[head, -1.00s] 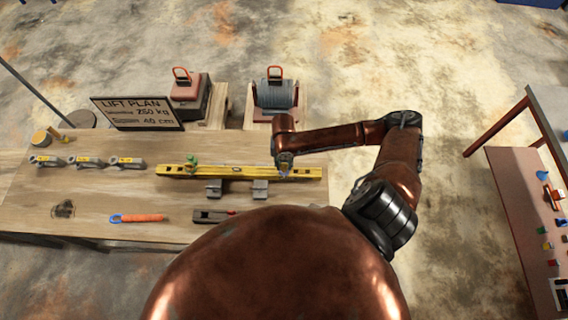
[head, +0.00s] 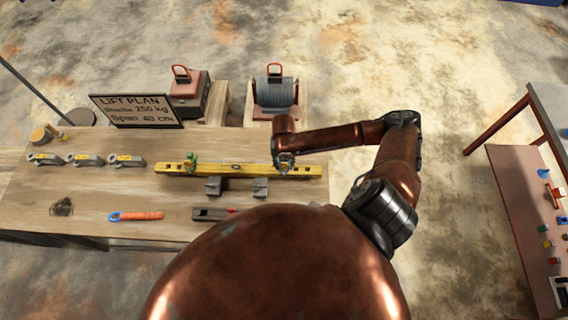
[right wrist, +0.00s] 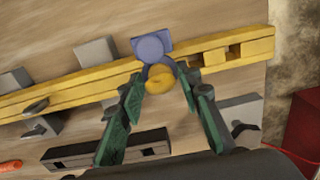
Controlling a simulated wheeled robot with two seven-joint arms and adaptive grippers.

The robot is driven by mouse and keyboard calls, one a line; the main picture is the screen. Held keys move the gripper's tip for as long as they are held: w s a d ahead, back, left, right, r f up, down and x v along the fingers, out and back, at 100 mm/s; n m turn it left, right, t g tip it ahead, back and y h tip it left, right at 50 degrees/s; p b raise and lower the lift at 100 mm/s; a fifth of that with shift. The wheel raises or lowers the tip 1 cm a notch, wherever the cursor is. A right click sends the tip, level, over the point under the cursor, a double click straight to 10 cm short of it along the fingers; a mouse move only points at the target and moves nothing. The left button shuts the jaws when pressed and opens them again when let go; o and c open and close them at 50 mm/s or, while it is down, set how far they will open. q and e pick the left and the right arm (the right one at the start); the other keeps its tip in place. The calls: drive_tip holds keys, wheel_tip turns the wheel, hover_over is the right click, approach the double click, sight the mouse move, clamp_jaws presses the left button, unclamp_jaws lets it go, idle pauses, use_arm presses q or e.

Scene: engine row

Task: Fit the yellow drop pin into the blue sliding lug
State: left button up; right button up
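The blue sliding lug (right wrist: 152,45) sits at the yellow beam (right wrist: 75,95), seen in the right wrist view. The round yellow head of the drop pin (right wrist: 158,85) shows right beside the lug, on the near side. How deep the pin sits in the lug is hidden. My right gripper (right wrist: 162,76) has its green-padded fingers spread on either side of the pin head, with a gap at the right finger. In the head view my right gripper (head: 284,162) is over the right part of the beam. My left gripper is not in view.
The beam rests over grey blocks (head: 260,188) on the wooden table (head: 130,190). Several grey shackles (head: 84,160) lie at the left, with an orange tool with a blue ring (head: 140,216) below them. A lift plan sign (head: 136,111) stands behind.

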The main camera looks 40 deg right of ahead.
drive_tip(key=shift+o, duration=1.3)
wheel_tip(320, 180, up, 12)
